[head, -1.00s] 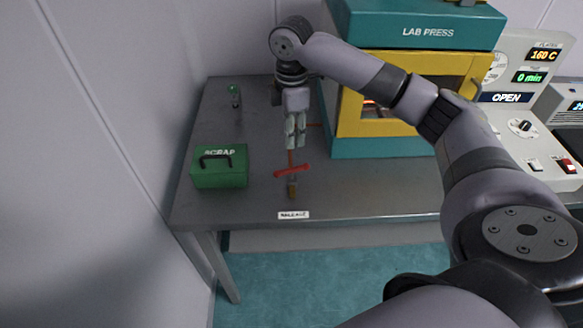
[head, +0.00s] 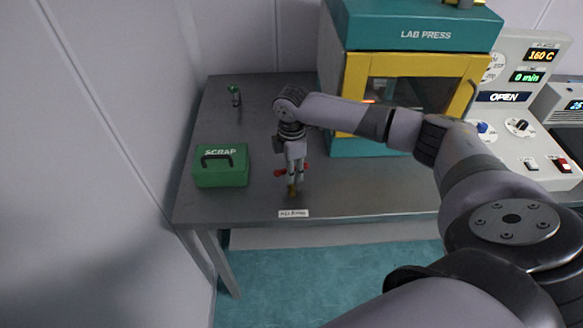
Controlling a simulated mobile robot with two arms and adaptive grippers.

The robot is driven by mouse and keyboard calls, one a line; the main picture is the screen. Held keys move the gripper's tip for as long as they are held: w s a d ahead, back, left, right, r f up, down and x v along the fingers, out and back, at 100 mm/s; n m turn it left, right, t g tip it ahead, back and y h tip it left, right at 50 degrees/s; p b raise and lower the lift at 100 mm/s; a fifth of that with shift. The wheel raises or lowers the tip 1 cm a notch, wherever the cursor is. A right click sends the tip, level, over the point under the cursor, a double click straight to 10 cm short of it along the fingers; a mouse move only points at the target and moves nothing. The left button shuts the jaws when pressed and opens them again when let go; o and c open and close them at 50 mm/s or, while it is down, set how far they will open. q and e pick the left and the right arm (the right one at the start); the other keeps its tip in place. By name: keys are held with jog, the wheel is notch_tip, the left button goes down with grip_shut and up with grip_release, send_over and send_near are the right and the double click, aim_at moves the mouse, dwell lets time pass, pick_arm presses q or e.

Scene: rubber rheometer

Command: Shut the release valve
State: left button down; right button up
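The release valve has a red crossbar handle (head: 280,172) and a brass lower end (head: 292,191). It sits near the front edge of the grey table, behind a small white label (head: 294,213). My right gripper (head: 295,178) points down over the valve, with its fingers in front of the middle of the handle. Only the two red ends show, one on each side of the fingers. The fingers hide the handle's middle, and I cannot tell whether they grip it. My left gripper is not in view.
A green SCRAP box (head: 221,178) stands left of the valve. The teal and yellow lab press (head: 372,148) stands to the right, beside a control panel (head: 515,155) reading OPEN. The table (head: 255,125) is clear between.

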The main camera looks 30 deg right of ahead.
grip_shut()
dwell(0.4)
jog(key=m+p, duration=0.1)
jog(key=p, duration=0.1)
jog(key=m+p, duration=0.1)
jog(key=p, duration=0.1)
jog(key=shift+r+p, duration=0.3)
jog(key=shift+p, duration=0.05)
jog(key=shift+f+m+p, duration=0.2)
jog(key=shift+m+p, duration=0.2)
jog(key=shift+m, duration=0.3)
grip_release()
